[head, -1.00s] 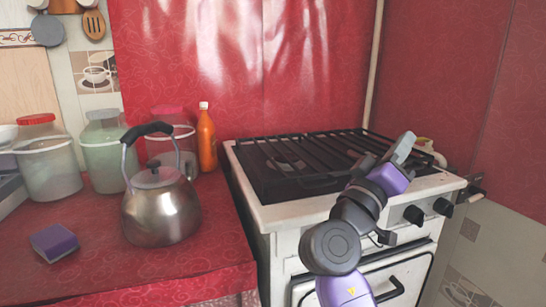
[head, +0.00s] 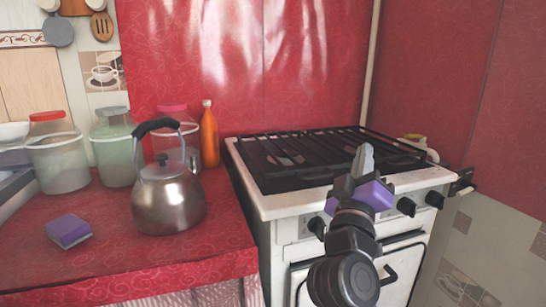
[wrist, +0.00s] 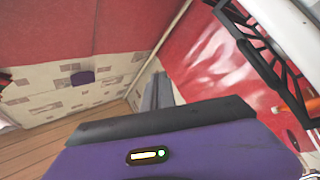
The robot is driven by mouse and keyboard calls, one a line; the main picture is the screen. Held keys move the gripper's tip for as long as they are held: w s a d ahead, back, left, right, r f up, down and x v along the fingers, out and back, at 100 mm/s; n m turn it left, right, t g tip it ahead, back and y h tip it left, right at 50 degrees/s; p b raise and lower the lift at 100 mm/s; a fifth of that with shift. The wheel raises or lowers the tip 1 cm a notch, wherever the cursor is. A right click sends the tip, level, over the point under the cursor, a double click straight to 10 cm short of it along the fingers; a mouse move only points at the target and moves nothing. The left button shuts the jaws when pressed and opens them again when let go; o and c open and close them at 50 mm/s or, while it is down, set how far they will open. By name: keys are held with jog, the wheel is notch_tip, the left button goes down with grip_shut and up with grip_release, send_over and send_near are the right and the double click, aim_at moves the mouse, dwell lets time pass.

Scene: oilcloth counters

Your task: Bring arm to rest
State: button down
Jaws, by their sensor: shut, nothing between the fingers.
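My gripper (head: 364,158) is in front of the stove (head: 285,215), over its front edge and to the right of the red counter. Its grey fingers point up and are closed together with nothing between them. In the wrist view the shut fingers (wrist: 157,92) show beyond the purple gripper body, with the red wall covering and the tiled wall behind them. My arm hides part of the stove front and its knobs.
A metal kettle (head: 169,200), a purple sponge (head: 68,231), jars (head: 60,160) and an orange bottle (head: 209,138) stand on the red counter (head: 130,262). The black stove grate (head: 300,158) lies behind my gripper.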

jog(key=s+a+f+n+y, duration=0.1)
jog(key=s+a+f+y, duration=0.1)
jog(key=s+f+y, duration=0.55)
jog(key=s+a+f+y, duration=0.2)
jog(key=s+f, duration=0.6)
jog(key=f, duration=0.6)
jog(key=s+d+f+m+g, duration=0.2)
jog(key=s+f, duration=0.2)
jog(key=s, duration=0.8)
jog(key=s+d+f+m+g, duration=0.2)
jog(key=s+f, duration=0.2)
jog(key=s, duration=0.7)
jog(key=s+d+f+m+g, duration=0.1)
jog(key=s+d+f+g, duration=0.2)
jog(key=s, duration=0.9)
notch_tip(320, 180, up, 26)
jog(key=p, duration=2.7)
jog(key=shift+w+a+r+h, duration=0.15)
jog(key=shift+w+a+h, duration=0.1)
jog(key=shift+a+h, duration=0.15)
